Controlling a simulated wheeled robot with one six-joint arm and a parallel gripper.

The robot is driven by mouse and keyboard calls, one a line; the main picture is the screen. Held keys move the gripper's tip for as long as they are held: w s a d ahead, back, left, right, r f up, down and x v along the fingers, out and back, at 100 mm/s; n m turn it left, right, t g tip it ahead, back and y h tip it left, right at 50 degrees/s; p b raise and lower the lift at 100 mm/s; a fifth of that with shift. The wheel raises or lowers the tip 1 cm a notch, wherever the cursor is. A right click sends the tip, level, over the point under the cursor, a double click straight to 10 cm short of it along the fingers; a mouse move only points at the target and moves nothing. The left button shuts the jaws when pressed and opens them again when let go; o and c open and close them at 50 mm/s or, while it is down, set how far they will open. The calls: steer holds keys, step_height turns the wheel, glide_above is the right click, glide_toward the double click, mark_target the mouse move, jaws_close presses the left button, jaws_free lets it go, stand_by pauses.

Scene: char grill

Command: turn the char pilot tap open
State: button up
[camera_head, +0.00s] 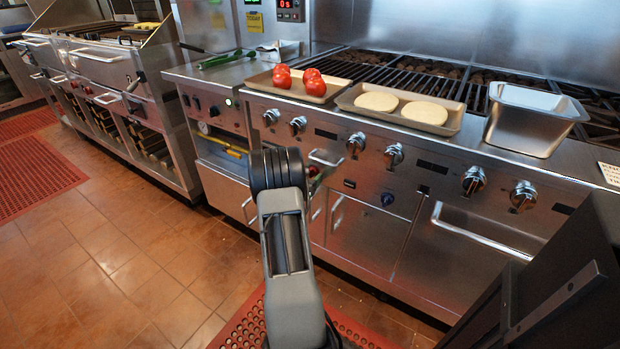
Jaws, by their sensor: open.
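The char grill (440,190) fills the right half of the head view, with a row of round chrome knobs along its front. Below the knobs is a small blue knob (387,199) on the front panel. A small red part (313,171) shows just right of my arm, partly hidden. A yellow pipe (222,145) runs in a recess at the left, beside a round gauge (203,128). I cannot tell which of these is the pilot tap, or its position. My arm rises in front of the grill; its black wrist hides part of the panel. My gripper's fingers do not show.
Trays with tomatoes (282,77) and pale round patties (376,101) stand on the front ledge, beside a steel pan (530,120). Door handles (470,232) stick out below. A red mat (240,325) lies on the floor. The tiled floor at left is clear.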

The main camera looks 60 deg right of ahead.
steer(key=c, duration=0.9)
steer(key=n+p, duration=0.2)
steer(key=n, duration=0.2)
steer(key=shift+s+r+n+p, duration=0.1)
steer(key=shift+s+n+p, duration=0.15)
steer(key=shift+n+p, duration=0.15)
steer(key=n+p, duration=0.1)
steer(key=n, duration=0.1)
steer(key=n+p, duration=0.1)
steer(key=n, duration=0.1)
steer(key=shift+s+r+n, duration=0.15)
steer(key=shift+n, duration=0.15)
steer(key=n+p, duration=0.2)
steer(key=n, duration=0.2)
steer(key=shift+s+r, duration=0.1)
steer(key=shift+r, duration=0.05)
steer(key=shift+r+n+p, duration=0.1)
steer(key=shift+n+p, duration=0.85)
steer(key=shift+n, duration=1.45)
